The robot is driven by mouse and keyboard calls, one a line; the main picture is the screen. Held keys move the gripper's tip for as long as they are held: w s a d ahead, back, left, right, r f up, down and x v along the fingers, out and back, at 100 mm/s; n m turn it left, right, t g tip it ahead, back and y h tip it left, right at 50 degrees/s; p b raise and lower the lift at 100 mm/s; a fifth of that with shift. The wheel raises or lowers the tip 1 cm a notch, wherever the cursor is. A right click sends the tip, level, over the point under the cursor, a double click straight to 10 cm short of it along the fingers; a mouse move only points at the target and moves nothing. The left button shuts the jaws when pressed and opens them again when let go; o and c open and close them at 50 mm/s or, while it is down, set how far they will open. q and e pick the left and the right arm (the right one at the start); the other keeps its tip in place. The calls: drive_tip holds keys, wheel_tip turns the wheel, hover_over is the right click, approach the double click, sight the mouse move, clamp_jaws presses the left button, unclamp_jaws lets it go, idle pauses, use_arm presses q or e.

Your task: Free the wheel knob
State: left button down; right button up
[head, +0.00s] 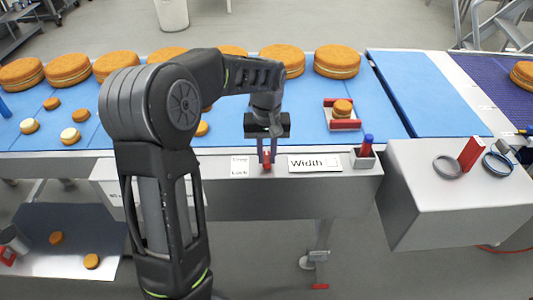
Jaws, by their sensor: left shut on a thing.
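My left gripper (267,158) points down at the front rail of the blue conveyor. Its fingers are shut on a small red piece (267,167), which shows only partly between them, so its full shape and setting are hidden. Just left of it is a small white label (239,167) with two lines of text; the lower seems to read "Lock". To the right is a white "Width" label (314,163). I cannot clearly make out a wheel at the gripper. My right gripper is not in view.
A red and blue item stands in a small holder (364,158) right of the labels. Filled rounds (337,61) lie along the blue belt (355,85).

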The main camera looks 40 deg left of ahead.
sight(267, 158)
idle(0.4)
use_arm(q)
drive_tip(key=c, duration=1.3)
unclamp_jaws()
drive_tip(key=shift+r, duration=0.15)
wheel_tip(267, 158, up, 8)
drive_tip(key=shift+f+b, duration=0.25)
drive_tip(key=shift+b, duration=0.05)
